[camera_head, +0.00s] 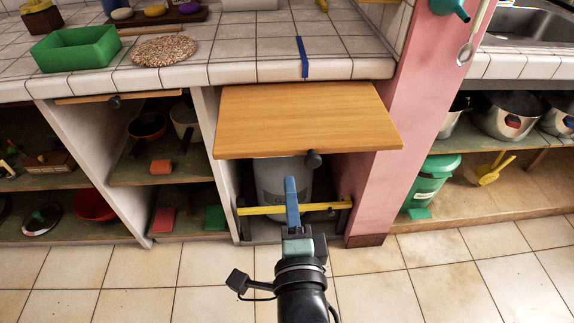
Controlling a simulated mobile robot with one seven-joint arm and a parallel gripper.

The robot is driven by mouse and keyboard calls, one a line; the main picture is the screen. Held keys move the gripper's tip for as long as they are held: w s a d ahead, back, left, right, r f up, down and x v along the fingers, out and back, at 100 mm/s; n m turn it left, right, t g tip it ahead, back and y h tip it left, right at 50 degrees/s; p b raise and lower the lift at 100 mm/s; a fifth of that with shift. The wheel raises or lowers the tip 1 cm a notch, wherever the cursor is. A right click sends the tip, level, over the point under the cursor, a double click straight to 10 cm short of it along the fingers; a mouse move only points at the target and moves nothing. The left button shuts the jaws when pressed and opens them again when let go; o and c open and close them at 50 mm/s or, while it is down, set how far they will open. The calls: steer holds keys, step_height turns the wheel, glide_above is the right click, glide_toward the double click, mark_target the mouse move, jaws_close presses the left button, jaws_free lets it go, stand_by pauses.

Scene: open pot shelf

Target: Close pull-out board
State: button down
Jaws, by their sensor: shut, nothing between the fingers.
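The pull-out board (305,115) is a flat light-wood panel jutting out from under the tiled counter, in the middle of the camera_head view. A dark round knob (314,158) shows at its front edge, right of the middle. My gripper (291,186), with blue fingers, is in front of the board and lower in the picture, a little left of the knob. Its fingers are shut with nothing between them. I cannot tell whether the fingertips touch anything. The slot behind the board is hidden under the counter edge.
A grey cylinder (280,176) stands under the board, behind a yellow bar (255,210). A pink pillar (408,125) rises close to the board's right side. A green tray (75,49) sits on the counter. The tiled floor (440,275) in front is clear.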

mark_target(285, 153)
steer(key=shift+w+b, duration=0.6)
steer(key=shift+w, duration=2.5)
